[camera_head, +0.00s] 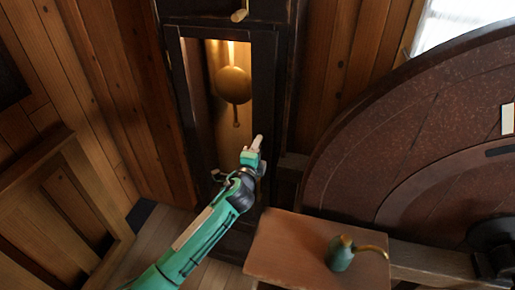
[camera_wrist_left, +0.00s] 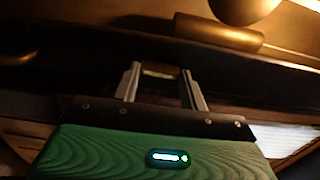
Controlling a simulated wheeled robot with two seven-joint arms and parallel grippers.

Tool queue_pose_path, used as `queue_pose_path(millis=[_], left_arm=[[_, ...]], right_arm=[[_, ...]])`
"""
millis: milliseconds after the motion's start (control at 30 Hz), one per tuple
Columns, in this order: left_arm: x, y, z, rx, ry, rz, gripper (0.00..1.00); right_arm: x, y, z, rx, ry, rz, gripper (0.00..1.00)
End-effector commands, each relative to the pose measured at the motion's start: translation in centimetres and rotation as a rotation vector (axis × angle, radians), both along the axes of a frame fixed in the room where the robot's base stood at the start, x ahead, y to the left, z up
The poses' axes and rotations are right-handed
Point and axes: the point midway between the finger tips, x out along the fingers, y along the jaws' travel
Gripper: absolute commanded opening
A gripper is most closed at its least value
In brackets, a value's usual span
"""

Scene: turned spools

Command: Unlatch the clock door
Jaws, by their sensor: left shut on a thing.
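The tall dark clock case stands at the upper middle of the head view, with its narrow framed door (camera_head: 264,85) facing me. A brass pendulum bob (camera_head: 234,85) hangs behind the door opening, lit warmly. My left gripper (camera_head: 256,146) is at the right stile of the door, at the lower part. It is shut on a small part there that looks like the door latch (camera_wrist_left: 160,71), seen between the two fingers in the wrist view. The fingers hide most of it, so I cannot tell its turn. My right gripper is not in view.
A small brass piece (camera_head: 239,15) sits above the door. A wooden stand (camera_head: 290,245) with a green oil can (camera_head: 341,254) is at the lower right. A large dark round wheel (camera_head: 370,130) fills the right. Wood panelling (camera_head: 100,80) is on the left.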

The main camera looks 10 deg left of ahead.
Motion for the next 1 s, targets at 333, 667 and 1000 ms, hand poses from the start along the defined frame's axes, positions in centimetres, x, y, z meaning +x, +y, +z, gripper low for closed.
queue_pose_path(millis=[333,667,1000], left_arm=[[0.0,0.0,-0.1,0.008,0.000,0.000,0.21],[0.0,0.0,-0.1,0.007,0.000,0.000,0.65],[-1.6,0.1,-0.3,0.008,0.000,0.000,0.65]], right_arm=[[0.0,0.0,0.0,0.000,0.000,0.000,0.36],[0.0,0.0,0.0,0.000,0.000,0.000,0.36],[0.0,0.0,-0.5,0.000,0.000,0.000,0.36]])
